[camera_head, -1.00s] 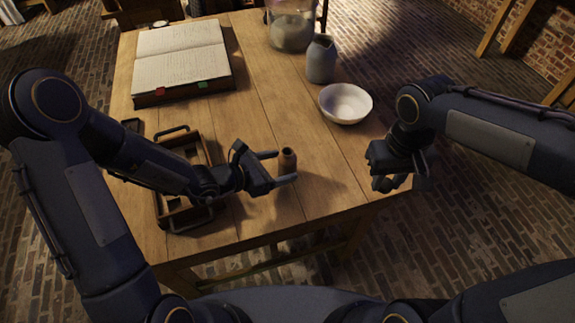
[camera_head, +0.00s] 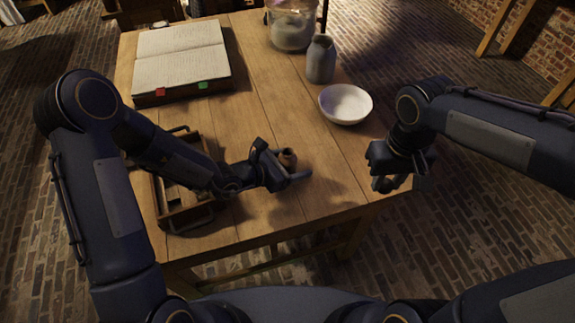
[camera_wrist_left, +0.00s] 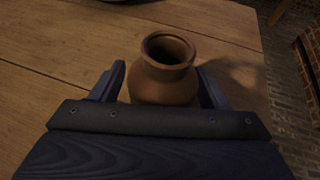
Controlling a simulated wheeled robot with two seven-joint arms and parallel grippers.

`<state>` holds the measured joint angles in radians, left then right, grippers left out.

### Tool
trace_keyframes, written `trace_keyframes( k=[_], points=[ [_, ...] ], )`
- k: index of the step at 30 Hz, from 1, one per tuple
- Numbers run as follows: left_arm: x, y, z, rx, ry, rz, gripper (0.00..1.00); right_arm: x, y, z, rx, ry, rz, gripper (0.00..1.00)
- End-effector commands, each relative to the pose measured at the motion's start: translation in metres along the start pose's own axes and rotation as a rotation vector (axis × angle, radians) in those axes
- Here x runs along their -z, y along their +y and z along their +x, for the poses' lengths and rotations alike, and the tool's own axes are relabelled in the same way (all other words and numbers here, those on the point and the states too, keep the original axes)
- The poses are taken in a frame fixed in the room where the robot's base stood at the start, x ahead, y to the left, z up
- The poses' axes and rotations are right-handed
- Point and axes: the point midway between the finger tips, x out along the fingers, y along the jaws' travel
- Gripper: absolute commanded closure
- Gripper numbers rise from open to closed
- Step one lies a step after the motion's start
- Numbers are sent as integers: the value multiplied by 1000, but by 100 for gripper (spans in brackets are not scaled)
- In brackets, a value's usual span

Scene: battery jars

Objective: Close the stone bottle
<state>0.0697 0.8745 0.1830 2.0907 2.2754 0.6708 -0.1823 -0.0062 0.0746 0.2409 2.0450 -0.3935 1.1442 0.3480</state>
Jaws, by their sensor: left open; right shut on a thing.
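A small brown bottle (camera_head: 288,157) stands upright near the table's front edge. In the left wrist view its round open mouth (camera_wrist_left: 168,48) shows with no stopper in it. My left gripper (camera_head: 294,164) is open, with one finger on each side of the bottle's body. In the left wrist view the fingers (camera_wrist_left: 161,82) look close to its sides; contact is unclear. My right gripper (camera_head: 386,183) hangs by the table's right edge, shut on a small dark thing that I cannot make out. A taller grey bottle (camera_head: 320,62) stands further back.
A white bowl (camera_head: 346,104) stands between the grey bottle and my right gripper. A wooden tray (camera_head: 184,218) with handles lies left, under my left arm. An open book (camera_head: 180,55) and a glass jar (camera_head: 291,30) are at the back. The table's middle is clear.

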Motion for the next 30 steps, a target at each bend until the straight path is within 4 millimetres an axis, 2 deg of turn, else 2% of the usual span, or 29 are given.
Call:
trace_keyframes(
  k=[3,15,23,26,30],
  points=[
    [0,0,0,0,0,0,34,0,0,0,0,0,0,92],
    [0,0,0,0,-1,1,85,0,0,0,0,0,0,92],
    [-2,0,-1,0,-1,1,85,0,0,0,0,0,0,92],
    [-8,0,-3,0,-2,3,85,0,0,-1,0,0,0,92],
    [-25,0,-10,0,-4,6,85,0,0,-4,0,0,0,92]
  ],
)
